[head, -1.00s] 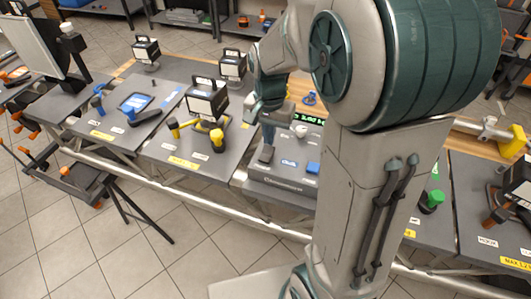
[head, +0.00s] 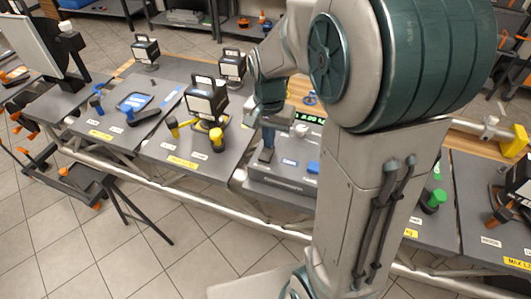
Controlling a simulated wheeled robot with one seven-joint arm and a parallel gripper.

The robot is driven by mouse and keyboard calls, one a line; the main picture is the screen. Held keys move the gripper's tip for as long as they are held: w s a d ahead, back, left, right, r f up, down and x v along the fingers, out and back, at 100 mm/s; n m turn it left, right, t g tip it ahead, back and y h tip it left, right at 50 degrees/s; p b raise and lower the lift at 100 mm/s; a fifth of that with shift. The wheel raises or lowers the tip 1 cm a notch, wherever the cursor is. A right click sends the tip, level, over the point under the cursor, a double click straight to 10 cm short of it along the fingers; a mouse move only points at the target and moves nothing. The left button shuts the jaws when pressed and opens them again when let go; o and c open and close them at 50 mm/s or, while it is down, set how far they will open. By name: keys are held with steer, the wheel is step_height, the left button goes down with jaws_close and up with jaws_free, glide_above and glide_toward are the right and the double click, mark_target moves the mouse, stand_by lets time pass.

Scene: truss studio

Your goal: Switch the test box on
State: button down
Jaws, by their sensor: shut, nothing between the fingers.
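The test box (head: 282,184) is a grey box on the bench, right of centre and partly hidden behind my arm. Its back edge carries a display (head: 310,117) with lit green characters, partly covered by my arm. A pale round knob (head: 301,131) and a blue part (head: 313,167) show on its top. A dark upright part (head: 266,155) stands at its left side; I cannot tell whether it is a lever. My gripper (head: 268,138) points down over the box's left part, close above the dark part. It is shut and empty; whether it touches is unclear.
A green knob (head: 433,201) is on the panel right of my arm. A tripod stand (head: 120,195) is on the floor.

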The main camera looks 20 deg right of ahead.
steer(key=shift+f+b, duration=0.3)
steer(key=shift+f, duration=0.15)
steer(key=shift+r, duration=0.2)
step_height(320, 180, up, 7)
steer(key=p, duration=0.5)
steer(key=shift+p, duration=0.35)
steer(key=shift+f, duration=0.1)
steer(key=s+r+n+t, duration=0.1)
steer(key=s+r+n, duration=0.1)
steer(key=s, duration=0.5)
steer(key=s+r+n+t, duration=0.2)
steer(key=s+r+n, duration=0.1)
steer(key=s+n, duration=0.2)
steer(key=shift+s+r, duration=0.15)
steer(key=shift+s, duration=1.05)
steer(key=shift+a, duration=0.1)
